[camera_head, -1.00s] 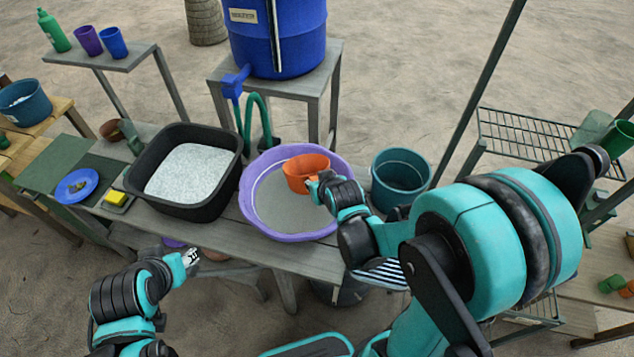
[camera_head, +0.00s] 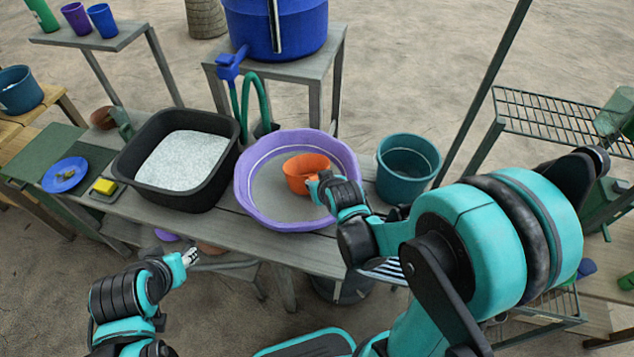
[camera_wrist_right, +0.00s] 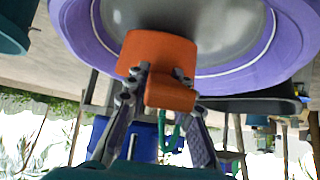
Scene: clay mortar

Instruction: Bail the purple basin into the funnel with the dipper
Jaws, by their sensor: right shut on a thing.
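The purple basin (camera_head: 252,206) stands on the grey bench and holds a flat grey content. The orange dipper (camera_head: 304,174) is over or in its right half; I cannot tell whether it touches the grey content. My right gripper (camera_head: 318,186) is shut on the dipper's handle. In the right wrist view the fingers (camera_wrist_right: 160,92) close on the orange handle below the dipper's cup (camera_wrist_right: 158,52). The inside of the cup is too small to read. My left gripper (camera_head: 192,258) hangs in front of the bench, apart from things, its fingers unclear. I cannot surely pick out the funnel.
A black tub (camera_head: 128,172) of white grains stands left of the basin, a teal bucket (camera_head: 408,168) right of it. A blue barrel (camera_head: 290,25), a blue fitting (camera_head: 230,64) and green hoses (camera_head: 265,100) are behind. A yellow sponge (camera_head: 104,187) and blue plate (camera_head: 64,175) lie left.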

